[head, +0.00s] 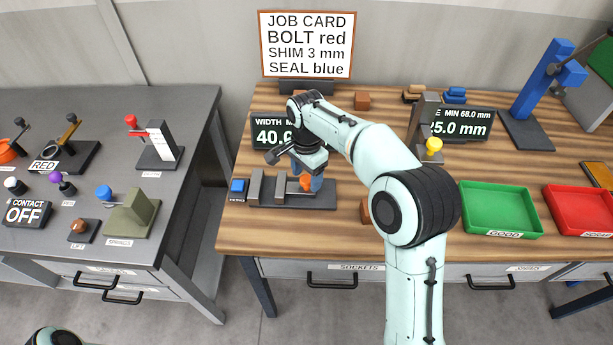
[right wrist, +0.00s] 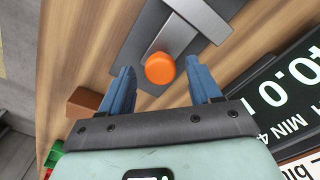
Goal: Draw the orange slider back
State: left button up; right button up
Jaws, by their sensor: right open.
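The orange slider knob (head: 305,182) belongs to a dark grey gauge fixture (head: 265,192) with upright grey jaws, on the left part of the wooden bench. It also shows as a round orange knob (right wrist: 160,68) on a grey bar in the right wrist view. My right gripper (head: 308,176) is over the fixture, pointing down, with blue fingers. In the right wrist view the open fingers (right wrist: 160,76) stand on either side of the knob, with gaps on both sides. My left gripper is not in view.
A width display (head: 272,132) reading about 40 stands behind the fixture; my arm covers part of it. A blue button (head: 238,186) is at the fixture's left. A brown block (right wrist: 84,102) lies close by. Green (head: 500,209) and red trays sit to the right.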

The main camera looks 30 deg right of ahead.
jog(key=shift+f, duration=0.25)
grip_shut()
jog(key=shift+s+d, duration=0.4)
jog(key=shift+d, duration=0.25)
jog(key=shift+s+d, duration=0.35)
jog(key=shift+d, duration=0.25)
grip_release()
jog(key=shift+d, duration=0.1)
jog(key=shift+r, duration=0.1)
